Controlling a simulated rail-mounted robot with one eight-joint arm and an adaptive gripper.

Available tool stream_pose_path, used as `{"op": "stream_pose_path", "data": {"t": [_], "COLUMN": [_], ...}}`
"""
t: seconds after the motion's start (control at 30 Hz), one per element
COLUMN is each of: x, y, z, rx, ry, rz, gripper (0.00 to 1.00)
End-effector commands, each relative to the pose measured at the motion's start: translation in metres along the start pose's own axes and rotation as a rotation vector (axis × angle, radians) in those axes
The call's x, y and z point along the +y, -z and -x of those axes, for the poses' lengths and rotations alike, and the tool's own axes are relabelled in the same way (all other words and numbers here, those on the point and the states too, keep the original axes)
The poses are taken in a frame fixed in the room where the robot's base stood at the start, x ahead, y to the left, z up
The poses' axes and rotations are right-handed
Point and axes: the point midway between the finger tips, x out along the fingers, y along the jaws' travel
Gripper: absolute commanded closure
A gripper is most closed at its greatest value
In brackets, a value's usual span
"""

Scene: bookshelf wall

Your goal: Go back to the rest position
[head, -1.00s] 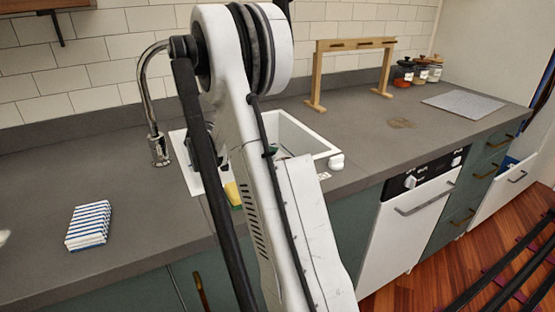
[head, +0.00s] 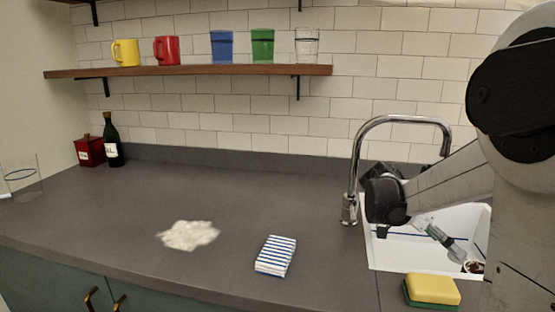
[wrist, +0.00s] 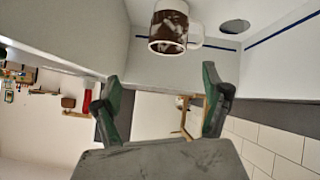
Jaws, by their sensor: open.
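My gripper (wrist: 163,98) is open and empty, its two green-padded fingers spread apart in the wrist view. It is over the white sink (head: 385,252) at the right of the head view, where a green and grey finger shows below the dark wrist joint. A white mug with brown stains (wrist: 169,27) is in the sink near the drain, apart from the fingers. Part of it also shows in the head view (head: 473,267). The wrist view is upside down. My arm hides the right part of the sink in the head view.
A chrome faucet (head: 353,180) stands close to my wrist. A yellow-green sponge (head: 432,289) lies at the sink's front edge. The shelf (head: 200,71) carries several mugs and glasses.

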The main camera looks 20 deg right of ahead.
Motion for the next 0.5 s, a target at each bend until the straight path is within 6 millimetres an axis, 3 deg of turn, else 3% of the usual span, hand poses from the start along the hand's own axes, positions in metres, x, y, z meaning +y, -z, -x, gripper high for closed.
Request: {"op": "stream_pose_path", "data": {"t": [0.1,0.5], "x": [0.015,0.069], "y": [-0.009,-0.061], "z": [0.032,0.124], "rx": [-0.046,-0.131], "ry": [0.110,0.517], "rz": [0.148,0.623], "gripper": [0.21,0.21]}}
